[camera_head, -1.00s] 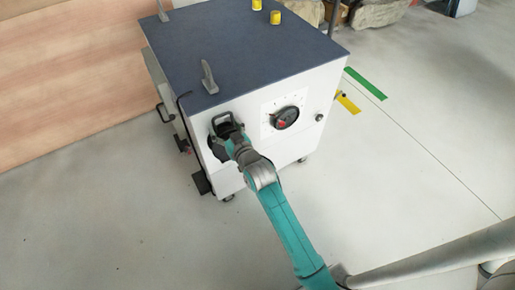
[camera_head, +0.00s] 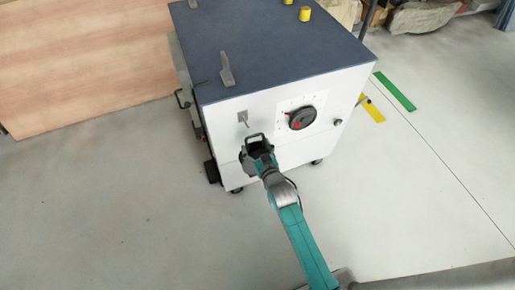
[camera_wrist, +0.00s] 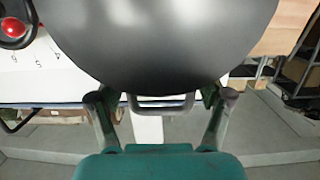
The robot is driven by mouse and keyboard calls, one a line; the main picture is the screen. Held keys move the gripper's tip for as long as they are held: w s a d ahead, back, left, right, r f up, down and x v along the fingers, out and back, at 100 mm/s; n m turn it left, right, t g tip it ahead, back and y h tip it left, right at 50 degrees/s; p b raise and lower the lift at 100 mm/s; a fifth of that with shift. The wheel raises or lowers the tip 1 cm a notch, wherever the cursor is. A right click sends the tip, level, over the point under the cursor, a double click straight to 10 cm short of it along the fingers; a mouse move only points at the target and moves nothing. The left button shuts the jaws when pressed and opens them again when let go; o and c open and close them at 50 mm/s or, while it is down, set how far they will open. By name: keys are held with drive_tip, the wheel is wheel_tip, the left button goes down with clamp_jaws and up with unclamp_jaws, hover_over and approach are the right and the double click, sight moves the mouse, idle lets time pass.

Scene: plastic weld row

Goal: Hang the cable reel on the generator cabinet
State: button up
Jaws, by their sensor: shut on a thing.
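The generator cabinet (camera_head: 330,85) is a white box with a dark blue top. A small grey hook plate (camera_head: 243,117) is bare on the upper left of its front. My gripper (camera_head: 262,157) is shut on the cable reel (camera_head: 248,163), a dark disc with a loop handle (camera_head: 255,139). The reel is in front of the cabinet face, below and slightly right of the hook; the gap to the face cannot be judged. In the wrist view, the reel's dark grey disc (camera_wrist: 165,40) fills the upper middle, between and beyond the fingers.
A black dial with a red mark (camera_head: 301,118) is right of the hook. An upright grey bracket (camera_head: 227,70) and yellow caps (camera_head: 304,14) stand on the cabinet top. A wooden panel (camera_head: 80,60) is behind left. The floor (camera_head: 110,220) in front is clear.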

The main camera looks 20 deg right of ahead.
drive_tip(key=shift+x, duration=4.7)
